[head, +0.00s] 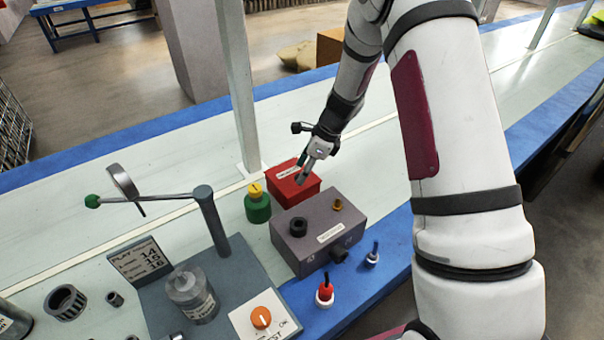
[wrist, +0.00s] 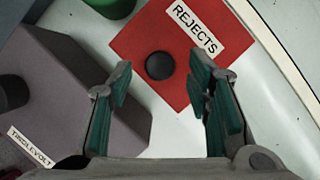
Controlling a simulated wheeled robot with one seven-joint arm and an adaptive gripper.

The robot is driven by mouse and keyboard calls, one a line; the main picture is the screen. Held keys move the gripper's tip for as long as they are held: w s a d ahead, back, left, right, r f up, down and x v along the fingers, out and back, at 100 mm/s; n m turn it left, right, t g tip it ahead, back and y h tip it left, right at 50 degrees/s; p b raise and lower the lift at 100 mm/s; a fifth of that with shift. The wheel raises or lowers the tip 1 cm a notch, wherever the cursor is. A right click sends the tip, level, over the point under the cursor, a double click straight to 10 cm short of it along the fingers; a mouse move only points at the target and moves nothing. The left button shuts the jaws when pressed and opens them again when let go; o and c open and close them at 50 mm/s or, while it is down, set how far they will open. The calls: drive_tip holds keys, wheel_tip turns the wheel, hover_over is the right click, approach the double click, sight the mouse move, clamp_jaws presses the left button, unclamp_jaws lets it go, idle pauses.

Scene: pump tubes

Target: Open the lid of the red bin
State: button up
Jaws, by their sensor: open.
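The red bin (head: 293,184) stands on the pale bench behind the grey box. In the wrist view its red lid (wrist: 183,38) carries a white label reading REJECTS and a round black knob (wrist: 159,65). The lid looks shut on the bin. My gripper (head: 303,174) is over the bin in the head view and hides part of its top. In the wrist view my gripper (wrist: 160,90) is open and empty, with the knob between the lines of its two fingers and a little beyond the tips. I cannot tell how high above the knob the tips are.
The grey box (head: 318,232) stands close in front of the bin; it also shows at left in the wrist view (wrist: 60,75). A green jar with a yellow top (head: 257,203) stands left of the bin, near a pale upright post (head: 240,90). Bare bench (head: 380,150) lies right of the bin.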

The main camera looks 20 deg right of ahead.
drive_tip(key=shift+x, duration=0.8)
drive_tip(key=shift+c, duration=0.3)
clamp_jaws()
drive_tip(key=shift+r, duration=0.15)
